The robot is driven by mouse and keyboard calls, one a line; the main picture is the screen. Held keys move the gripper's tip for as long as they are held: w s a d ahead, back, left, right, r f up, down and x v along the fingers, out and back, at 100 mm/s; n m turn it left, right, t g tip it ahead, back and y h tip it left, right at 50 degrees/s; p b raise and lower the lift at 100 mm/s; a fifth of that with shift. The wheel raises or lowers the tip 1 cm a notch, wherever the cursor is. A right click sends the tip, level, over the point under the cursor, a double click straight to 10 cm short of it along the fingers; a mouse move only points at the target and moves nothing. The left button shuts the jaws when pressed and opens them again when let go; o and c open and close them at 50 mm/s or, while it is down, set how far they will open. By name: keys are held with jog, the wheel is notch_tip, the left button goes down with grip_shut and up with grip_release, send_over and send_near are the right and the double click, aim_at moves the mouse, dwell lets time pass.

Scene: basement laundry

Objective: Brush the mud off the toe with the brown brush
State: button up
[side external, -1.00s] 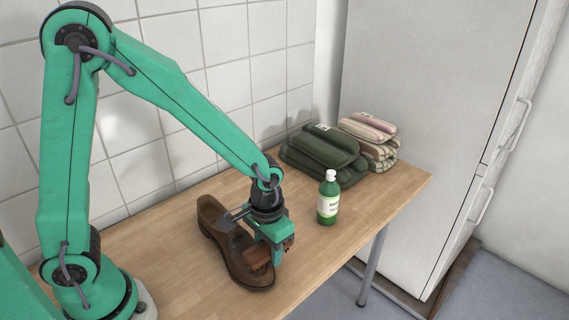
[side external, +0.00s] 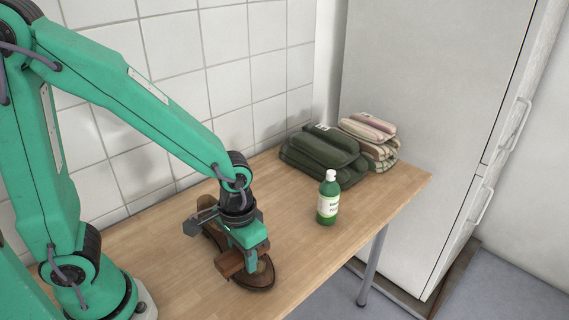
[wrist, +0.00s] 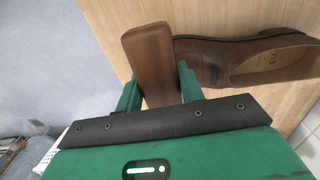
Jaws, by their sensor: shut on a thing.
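A brown leather shoe (side external: 262,274) lies on the wooden table, its toe toward the near side in the side view. It also shows in the wrist view (wrist: 210,52), with its opening to the right. My gripper (side external: 242,262) is shut on the brown brush (side external: 229,263), whose wooden back shows between the jaws in the wrist view (wrist: 152,55). The brush is at the toe end of the shoe, on its left side in the side view. Its bristles are hidden, and I cannot tell whether they touch the leather. I cannot make out mud clearly on the toe.
A green pump bottle (side external: 328,203) stands to the right of the shoe. Folded dark green cloths (side external: 320,158) and striped cloths (side external: 372,150) lie at the back. The tabletop (side external: 330,250) is bare in front of the bottle, up to its edge.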

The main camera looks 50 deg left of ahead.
jog(key=shift+r, duration=2.35)
jog(key=shift+w+f, duration=0.1)
